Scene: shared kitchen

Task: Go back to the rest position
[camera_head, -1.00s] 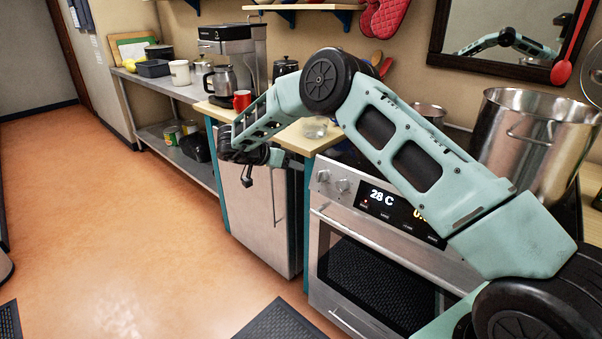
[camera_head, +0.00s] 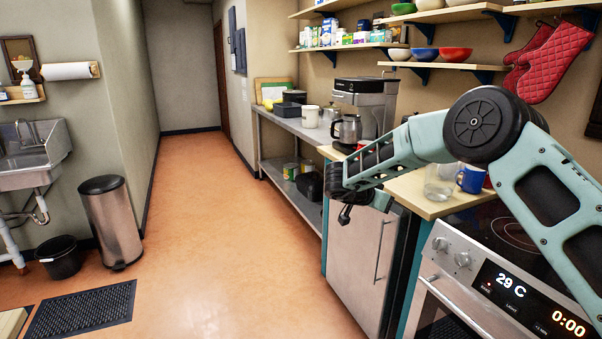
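My gripper (camera_head: 345,214) is at the end of my bent arm, in front of the wooden-topped counter (camera_head: 415,203) and above the floor. It is small and dark in this view, and I cannot make out whether its fingers are apart. No object shows in it. A glass (camera_head: 439,182) and a blue mug (camera_head: 471,179) stand on the counter beside my arm. Part of the counter and stove is hidden behind my arm.
The stove (camera_head: 480,292) and cabinet door (camera_head: 360,268) are close on the right. A metal shelf table (camera_head: 292,126) runs along the wall behind. A trash can (camera_head: 110,222), black bucket (camera_head: 62,258) and floor mat (camera_head: 82,309) lie left. The orange floor (camera_head: 210,220) between is clear.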

